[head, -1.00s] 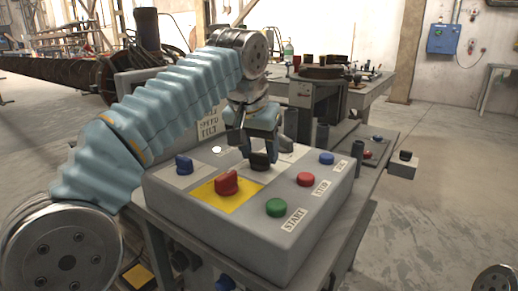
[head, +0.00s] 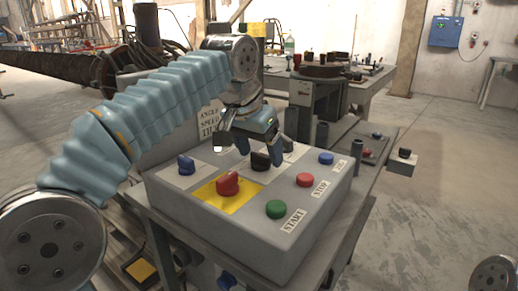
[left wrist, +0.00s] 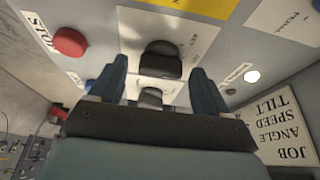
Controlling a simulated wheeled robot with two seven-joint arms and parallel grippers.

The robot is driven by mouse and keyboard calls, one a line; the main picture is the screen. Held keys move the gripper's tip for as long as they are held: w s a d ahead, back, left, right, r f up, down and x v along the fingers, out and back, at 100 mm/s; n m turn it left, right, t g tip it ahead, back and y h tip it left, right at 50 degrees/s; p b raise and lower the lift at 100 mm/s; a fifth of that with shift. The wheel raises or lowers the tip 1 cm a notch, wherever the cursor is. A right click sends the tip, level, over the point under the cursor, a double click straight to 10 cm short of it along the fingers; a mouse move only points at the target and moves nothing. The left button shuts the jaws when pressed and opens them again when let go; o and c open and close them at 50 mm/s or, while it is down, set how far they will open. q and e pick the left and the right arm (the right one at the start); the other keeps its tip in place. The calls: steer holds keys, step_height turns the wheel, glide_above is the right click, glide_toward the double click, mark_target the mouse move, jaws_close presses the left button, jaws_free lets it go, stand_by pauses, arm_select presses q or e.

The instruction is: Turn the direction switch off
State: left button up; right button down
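The grey control box (head: 285,245) carries several switches and buttons. A black switch (head: 261,161) stands on a pale plate behind the red switch. It also shows in the left wrist view (left wrist: 160,60), just beyond the fingertips; its label is too small to read. A second dark switch (left wrist: 150,97) shows between the fingers in the left wrist view. I cannot tell from labels which is the direction switch. My left gripper (head: 261,152) is open and empty, its fingers apart just above and behind the black switch. My right gripper is not in view.
A red switch (head: 228,184) on a yellow plate and a blue switch (head: 186,164) stand left of the black one. Green START (head: 276,209), red STOP (head: 305,180) and a blue button (head: 326,158) line the right side. A lettered sign (head: 209,122) stands behind.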

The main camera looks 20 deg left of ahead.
arm_select(q)
steer(key=p+v, duration=0.2)
steer(key=v, duration=1.1)
steer(key=shift+r, duration=0.4)
